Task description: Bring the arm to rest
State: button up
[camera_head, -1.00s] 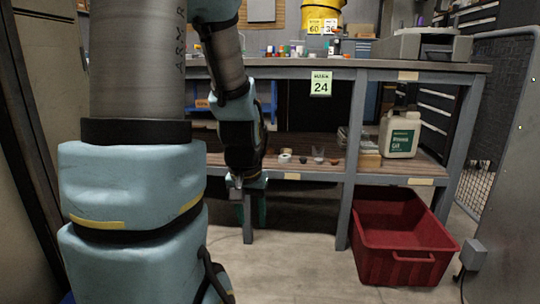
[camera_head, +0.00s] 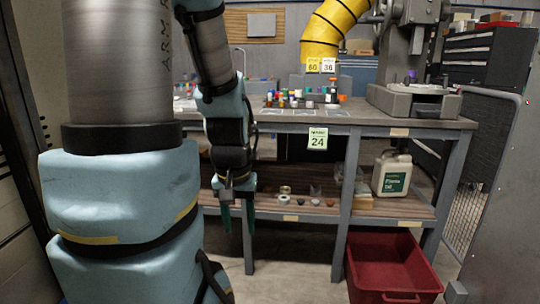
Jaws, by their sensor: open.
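My arm (camera_head: 213,60) hangs down at the left of the view, in front of the workbench. My gripper (camera_head: 237,212) is at its lower end and points down, with its two green fingers apart. It is open and nothing shows between the fingers. It hangs in front of the lower shelf, near its left part, and looks apart from it. I cannot tell the exact gap to the shelf edge.
The workbench (camera_head: 375,120) bears several small bottles and a grey machine (camera_head: 415,100). Its lower shelf (camera_head: 330,217) holds small items and a white jug (camera_head: 392,174). A red bin (camera_head: 385,262) stands on the floor at right. Bare floor shows below the gripper.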

notch_tip(320, 180, up, 16)
jog(key=p, duration=1.3)
jog(key=shift+p, duration=0.35)
jog(key=shift+c, duration=0.4)
dwell(0.4)
